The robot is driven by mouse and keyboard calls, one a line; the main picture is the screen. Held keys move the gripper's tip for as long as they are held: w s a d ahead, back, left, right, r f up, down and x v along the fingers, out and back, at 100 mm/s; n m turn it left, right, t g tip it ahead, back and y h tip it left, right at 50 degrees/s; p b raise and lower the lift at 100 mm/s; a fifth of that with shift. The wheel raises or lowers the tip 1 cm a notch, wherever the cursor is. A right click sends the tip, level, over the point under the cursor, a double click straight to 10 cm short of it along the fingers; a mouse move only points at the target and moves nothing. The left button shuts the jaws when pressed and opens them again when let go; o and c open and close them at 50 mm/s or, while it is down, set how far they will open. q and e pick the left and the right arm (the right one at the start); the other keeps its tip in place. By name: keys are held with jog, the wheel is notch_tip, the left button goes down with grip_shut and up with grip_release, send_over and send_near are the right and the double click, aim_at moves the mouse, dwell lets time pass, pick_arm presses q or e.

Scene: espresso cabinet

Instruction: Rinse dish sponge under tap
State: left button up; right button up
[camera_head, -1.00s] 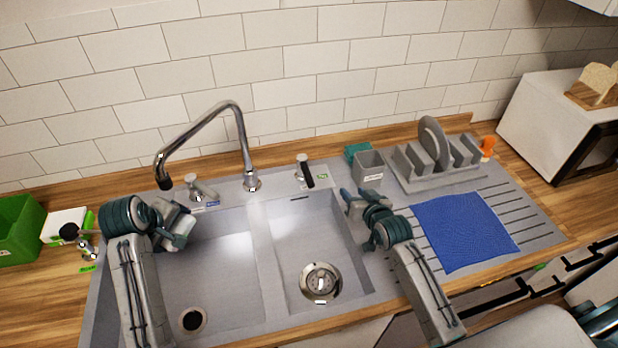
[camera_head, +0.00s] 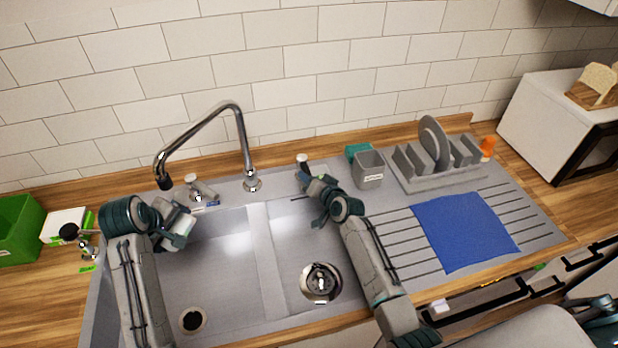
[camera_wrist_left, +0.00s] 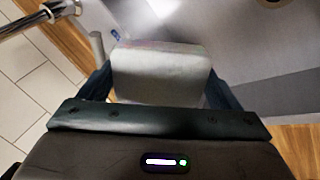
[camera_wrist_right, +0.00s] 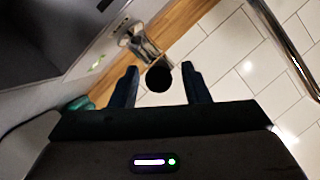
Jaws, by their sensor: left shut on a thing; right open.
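My left gripper (camera_head: 178,228) is shut on a pale grey sponge (camera_head: 176,216), held over the left basin close below the spout tip. The sponge fills the space between the fingers in the left wrist view (camera_wrist_left: 160,72). The chrome tap (camera_head: 238,135) arches over to the left; no water stream shows. My right gripper (camera_head: 312,183) is open at the right tap handle (camera_head: 302,160). In the right wrist view the handle's black end (camera_wrist_right: 158,78) shows between the fingertips, with a gap on each side. The left tap handle (camera_head: 195,186) stands beside a blue label.
A grey holder (camera_head: 369,168) and a dish rack (camera_head: 440,182) with a plate stand right of the sink. A blue cloth (camera_head: 465,230) lies on the drainboard. A green box (camera_head: 20,228) is at far left. The right basin (camera_head: 290,245) is empty.

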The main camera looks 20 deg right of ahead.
jog(key=shift+w+a+f, duration=0.1)
jog(key=shift+w+f, duration=0.15)
jog(key=shift+w, duration=0.4)
jog(key=shift+c, duration=0.2)
grip_shut()
jog(key=shift+d+n+g+y, duration=0.25)
jog(key=shift+d+n+y, duration=0.35)
jog(key=shift+y, duration=0.25)
jog(key=shift+d+n+g+y, duration=0.25)
jog(key=shift+d+n+y, duration=0.1)
jog(key=shift+n+y, duration=0.45)
jog(key=shift+w, duration=0.1)
